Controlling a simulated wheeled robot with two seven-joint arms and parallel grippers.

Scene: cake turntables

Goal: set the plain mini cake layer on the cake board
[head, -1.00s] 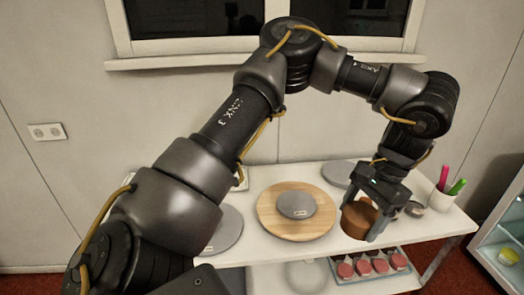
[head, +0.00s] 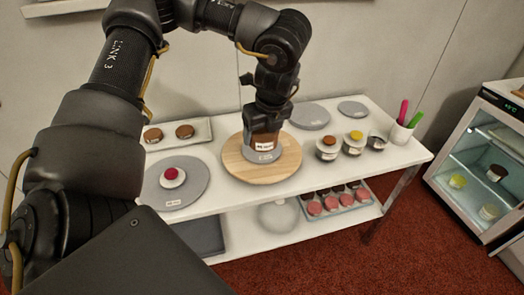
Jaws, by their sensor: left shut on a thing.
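My left gripper (head: 266,133) points down over the round wooden turntable (head: 236,167). It is shut on the plain mini cake layer (head: 265,140), a brown disc mostly hidden by the gripper. The grey cake board (head: 263,157) lies on the turntable directly under the cake layer. The cake looks very close to the board; whether it touches cannot be told. My right gripper is not in view.
A white tray (head: 200,130) holds two brown discs. Small containers (head: 353,145) and a pen cup (head: 400,133) stand to the right. A lower shelf holds pink-topped cakes (head: 331,204).

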